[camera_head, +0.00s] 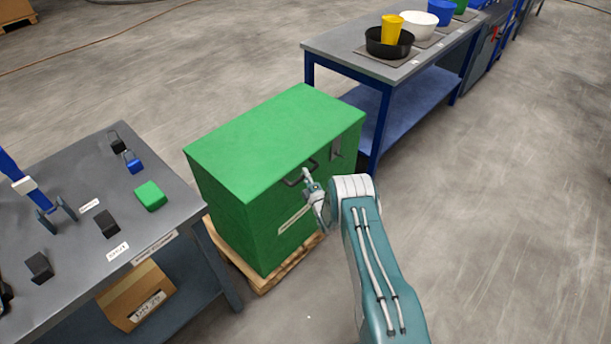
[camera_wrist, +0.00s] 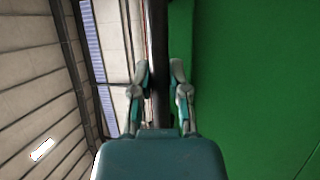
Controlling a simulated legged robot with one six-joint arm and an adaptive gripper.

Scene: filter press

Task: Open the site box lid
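The site box (camera_head: 254,224) is a large green box on a wooden pallet in the head view. Its green lid (camera_head: 275,137) lies flat and closed on top. A dark bar handle (camera_head: 293,180) sits on the front just below the lid edge. My gripper (camera_head: 309,180) is at the right part of this handle. In the wrist view, the handle (camera_wrist: 160,50) runs upright between the two fingers of my gripper (camera_wrist: 160,75), which sit close against its sides. The green box face (camera_wrist: 260,90) fills the right of that view.
A latch plate (camera_head: 336,148) is on the box front, right of the handle. A grey table (camera_head: 75,215) with small blocks and padlocks stands left. A blue-framed bench (camera_head: 345,55) with containers stands behind right. The floor at right is clear.

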